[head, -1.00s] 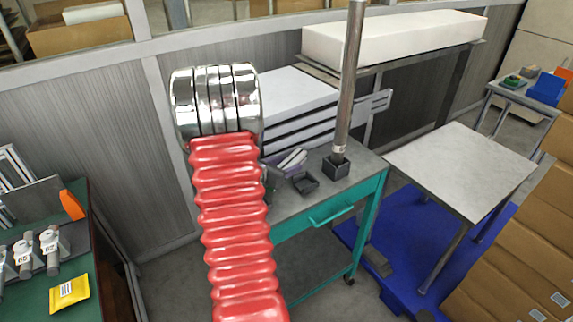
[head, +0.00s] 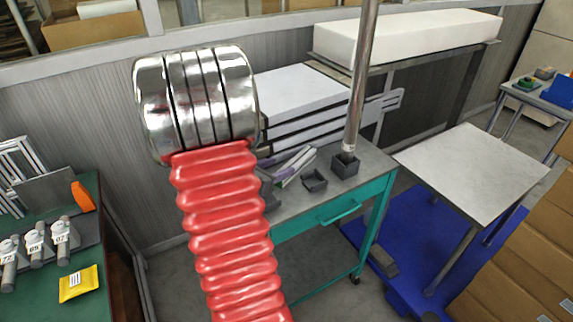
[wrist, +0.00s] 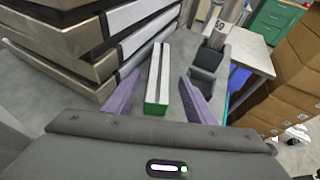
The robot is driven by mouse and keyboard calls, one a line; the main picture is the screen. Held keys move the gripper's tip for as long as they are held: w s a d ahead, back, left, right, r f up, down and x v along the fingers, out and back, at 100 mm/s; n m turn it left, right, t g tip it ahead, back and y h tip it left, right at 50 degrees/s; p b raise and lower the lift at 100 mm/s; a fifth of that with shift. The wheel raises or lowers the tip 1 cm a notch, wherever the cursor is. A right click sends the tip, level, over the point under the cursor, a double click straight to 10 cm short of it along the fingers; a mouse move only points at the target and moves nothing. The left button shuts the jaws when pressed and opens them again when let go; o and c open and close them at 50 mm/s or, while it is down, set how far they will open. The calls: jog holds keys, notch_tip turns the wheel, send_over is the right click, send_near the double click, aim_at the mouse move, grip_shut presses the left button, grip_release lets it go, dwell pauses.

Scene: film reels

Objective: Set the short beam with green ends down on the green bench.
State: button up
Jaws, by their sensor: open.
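The short beam (wrist: 153,78) is pale with a green near end, seen in the wrist view. It lies between the two purple fingers of my gripper (wrist: 158,90), with gaps on both sides. My gripper is open; in the head view it (head: 290,168) is small and partly hidden behind my arm, low over the grey top of a teal-framed bench (head: 378,165). I cannot make out the beam's green ends in the head view. A bench with a dark green top (head: 92,248) stands at the left of the head view.
A small dark open tray (head: 315,181) and a post in a dark socket (head: 345,165) stand right of my gripper. Stacked white slabs (head: 300,90) rise behind it. The green top holds numbered grey fittings and a yellow packet (head: 81,283). A bare-topped table (head: 475,172) stands right.

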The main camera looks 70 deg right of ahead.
jog(key=shift+v, duration=0.95)
jog(key=shift+w+a+r, duration=0.1)
jog(key=shift+a, duration=0.1)
jog(key=w+a+r+m+t+y, duration=0.3)
jog(key=a+r+m+y, duration=0.1)
jog(key=a, duration=1.3)
jog(key=w+a+r+m+t+y, duration=0.3)
jog(key=a+r+m+y, duration=0.1)
jog(key=a, duration=1.2)
jog(key=w+a+r+m+t+y, duration=0.3)
jog(key=a+m, duration=0.3)
jog(key=a, duration=1.1)
jog(key=shift+w+a+r+t+y, duration=0.3)
jog(key=shift+a+r+t+y, duration=0.15)
jog(key=shift+y, duration=0.35)
